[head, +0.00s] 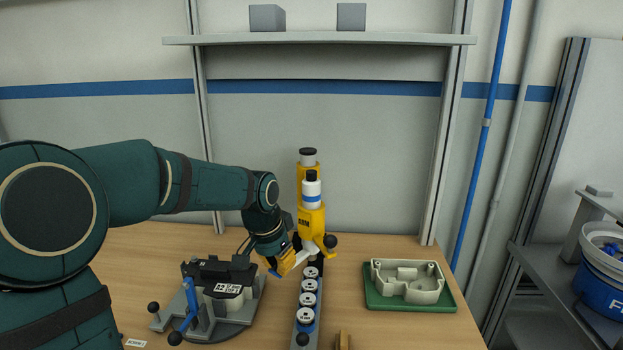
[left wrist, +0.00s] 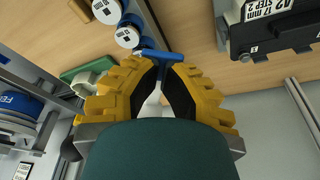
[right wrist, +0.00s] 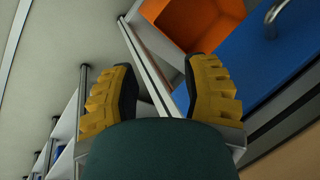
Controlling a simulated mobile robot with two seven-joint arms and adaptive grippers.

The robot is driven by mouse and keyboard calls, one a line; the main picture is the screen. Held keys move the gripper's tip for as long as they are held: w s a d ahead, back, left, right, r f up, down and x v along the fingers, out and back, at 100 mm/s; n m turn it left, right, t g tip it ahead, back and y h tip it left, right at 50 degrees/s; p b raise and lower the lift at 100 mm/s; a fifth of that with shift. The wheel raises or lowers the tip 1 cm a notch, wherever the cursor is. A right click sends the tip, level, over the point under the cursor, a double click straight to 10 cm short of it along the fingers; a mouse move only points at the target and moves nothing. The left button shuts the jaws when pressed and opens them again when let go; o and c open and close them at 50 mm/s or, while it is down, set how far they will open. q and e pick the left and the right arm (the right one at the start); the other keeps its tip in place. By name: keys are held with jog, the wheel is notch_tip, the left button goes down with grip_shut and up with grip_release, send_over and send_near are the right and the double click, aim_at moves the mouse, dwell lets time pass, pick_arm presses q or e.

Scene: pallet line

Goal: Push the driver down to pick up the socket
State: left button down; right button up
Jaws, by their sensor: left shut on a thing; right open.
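My left gripper (head: 288,263) is shut on a pale-shafted tool with a blue crossbar (left wrist: 160,55), which looks like the driver. The left wrist view shows its shaft between the yellow fingers (left wrist: 165,85). In the head view the gripper is at the far end of a narrow rack (head: 306,326), in front of a yellow stand (head: 312,215). Several white-topped sockets (head: 309,284) with blue sides sit in a row on the rack. I cannot tell whether the tool touches a socket. My right gripper (right wrist: 160,90) is open and empty, away from the rack.
A black-and-grey fixture (head: 222,289) with a blue lever stands left of the rack. A green tray (head: 430,301) with a beige housing (head: 405,278) lies to the right. A wall shelf (head: 320,39) hangs above. An orange bin (right wrist: 185,22) shows in the right wrist view.

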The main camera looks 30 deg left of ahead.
pick_arm(q)
jog(key=b+x, duration=0.1)
jog(key=x, duration=0.1)
jog(key=s+b+x, duration=0.1)
jog(key=x, duration=0.1)
jog(key=shift+f+b, duration=0.15)
jog(key=shift+b, duration=0.15)
dwell(0.5)
jog(key=shift+s+f, duration=0.15)
jog(key=shift+f, duration=0.2)
jog(key=shift+r+p, duration=0.25)
jog(key=shift+p, duration=0.05)
dwell(0.6)
jog(key=shift+w+p+v, duration=0.2)
jog(key=shift+p+v, duration=0.5)
jog(key=shift+v, duration=0.1)
jog(key=shift+w+p+v, duration=0.2)
jog(key=shift+p+v, duration=0.45)
jog(key=shift+v, duration=0.2)
jog(key=shift+w+p+v, duration=0.2)
jog(key=shift+p+v, duration=0.5)
jog(key=shift+v, duration=0.1)
jog(key=shift+w+r+p, duration=0.1)
jog(key=shift+r+p, duration=1.55)
jog(key=shift+r, duration=0.65)
